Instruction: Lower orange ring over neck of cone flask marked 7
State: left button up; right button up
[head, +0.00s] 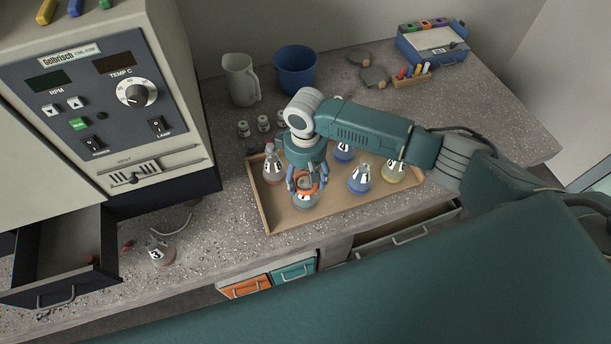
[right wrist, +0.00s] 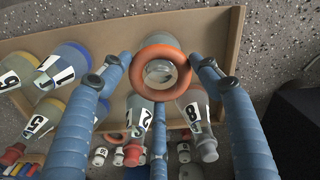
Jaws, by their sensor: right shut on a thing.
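The orange ring (head: 315,189) is held between the fingers of my right gripper (head: 304,187), above the tray. My left gripper is not in view.
The wooden tray (head: 262,208) also holds a red flask (head: 272,168), a blue flask (head: 359,180) and a yellow flask (head: 394,172) close by. A flask marked 3 (head: 160,252) stands on the bench beside an open drawer (head: 62,275). A jug and a blue bucket (head: 295,70) stand behind.

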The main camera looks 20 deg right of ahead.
jog(key=shift+f+b, duration=0.45)
jog(key=shift+f, duration=0.65)
jog(key=o, duration=1.4)
jog(key=shift+o, duration=0.2)
jog(key=o, duration=0.4)
jog(key=shift+c, duration=0.2)
jog(key=shift+r, duration=0.1)
notch_tip(320, 180, up, 8)
jog(key=p, duration=0.9)
jog(key=shift+r, duration=0.1)
